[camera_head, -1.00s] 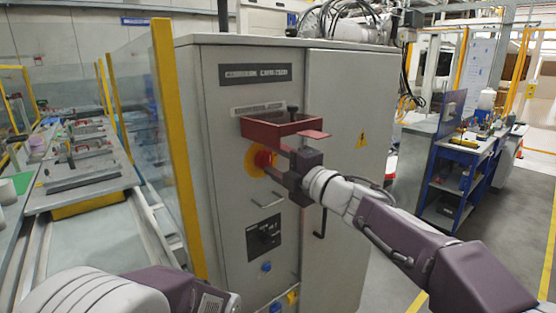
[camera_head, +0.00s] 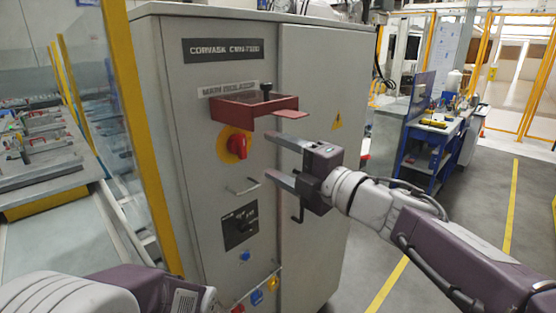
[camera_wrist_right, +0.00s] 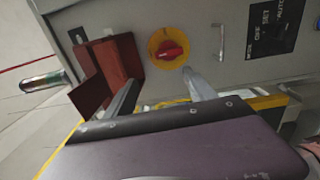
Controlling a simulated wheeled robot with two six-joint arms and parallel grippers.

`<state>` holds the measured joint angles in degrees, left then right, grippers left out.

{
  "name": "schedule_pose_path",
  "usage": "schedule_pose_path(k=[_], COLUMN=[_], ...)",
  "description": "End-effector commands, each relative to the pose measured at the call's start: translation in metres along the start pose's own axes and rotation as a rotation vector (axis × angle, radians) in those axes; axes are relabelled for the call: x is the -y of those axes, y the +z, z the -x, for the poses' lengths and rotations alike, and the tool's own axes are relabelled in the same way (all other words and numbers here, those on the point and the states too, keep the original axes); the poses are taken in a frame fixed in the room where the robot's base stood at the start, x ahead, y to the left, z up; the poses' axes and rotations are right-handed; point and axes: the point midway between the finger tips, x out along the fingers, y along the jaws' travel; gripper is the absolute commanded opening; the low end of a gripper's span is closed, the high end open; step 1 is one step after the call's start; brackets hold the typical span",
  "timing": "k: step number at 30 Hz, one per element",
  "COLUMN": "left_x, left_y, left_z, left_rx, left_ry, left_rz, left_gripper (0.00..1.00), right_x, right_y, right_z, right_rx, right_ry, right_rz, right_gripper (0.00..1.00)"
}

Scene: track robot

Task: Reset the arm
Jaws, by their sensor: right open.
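My right gripper (camera_head: 275,160) is open and empty in front of the grey cabinet, right of and slightly below the red rotary knob (camera_head: 238,147) on its yellow disc. The knob sits under a raised red cover frame (camera_head: 250,108). In the right wrist view my open fingers (camera_wrist_right: 160,95) point toward the panel; the knob (camera_wrist_right: 170,49) lies beyond them, apart from them, and the red cover (camera_wrist_right: 115,70) is beside the left finger. My left arm shows at the bottom left of the head view; its gripper is not visible.
The grey cabinet (camera_head: 310,90) carries a small handle (camera_head: 243,187), a black selector switch (camera_head: 239,227) and a blue button (camera_head: 246,256). A yellow post (camera_head: 135,120) with a clear panel stands left. A blue workbench (camera_head: 425,145) is at right, with open floor before it.

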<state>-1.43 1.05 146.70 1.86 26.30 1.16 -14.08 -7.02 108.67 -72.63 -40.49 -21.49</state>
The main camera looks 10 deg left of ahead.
Motion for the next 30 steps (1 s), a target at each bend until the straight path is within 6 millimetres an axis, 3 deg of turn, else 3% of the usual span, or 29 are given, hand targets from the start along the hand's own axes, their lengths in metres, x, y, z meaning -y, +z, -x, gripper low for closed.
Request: schedule_pose_path(k=[11,13,14,17,18,22,24,26,27,30], left_x=[0.000,0.000,-0.001,-0.001,-0.001,-0.001,-0.001,-0.001,-0.001,-0.001], left_y=[-0.001,-0.003,-0.004,-0.006,-0.006,-0.007,-0.008,-0.008,-0.008,-0.008], left_z=[0.004,0.025,0.035,0.051,0.056,0.068,0.071,0.074,0.074,0.073], left_rx=[0.000,0.000,0.000,-0.001,-0.001,0.000,0.000,0.000,0.000,0.000], left_ry=[0.000,0.000,0.000,0.000,0.000,0.000,0.000,0.000,0.000,0.000], left_rz=[0.000,0.000,0.000,0.000,0.000,0.000,0.000,0.000,0.000,0.000], left_gripper=[0.36,0.36,0.36,0.36,0.36,0.36,0.36,0.36,0.36,0.36], right_x=[-0.005,-0.014,-0.007,0.043,0.069,0.165,0.216,0.256,0.279,0.322], right_y=[0.002,0.021,0.034,0.094,0.117,0.160,0.158,0.144,0.129,0.083], right_z=[0.005,0.007,0.009,0.030,0.045,0.114,0.158,0.196,0.219,0.265], right_rx=[0.004,0.041,0.071,0.295,0.415,0.801,1.003,1.173,1.279,1.509], right_ry=[0.001,-0.019,-0.043,-0.096,-0.123,-0.218,-0.276,-0.328,-0.361,-0.441], right_rz=[0.000,-0.015,-0.057,-0.324,-0.453,-0.852,-1.056,-1.227,-1.334,-1.564], right_gripper=[0.64,0.64,0.64,0.64,0.64,0.64,0.64,0.64,0.64,0.64])
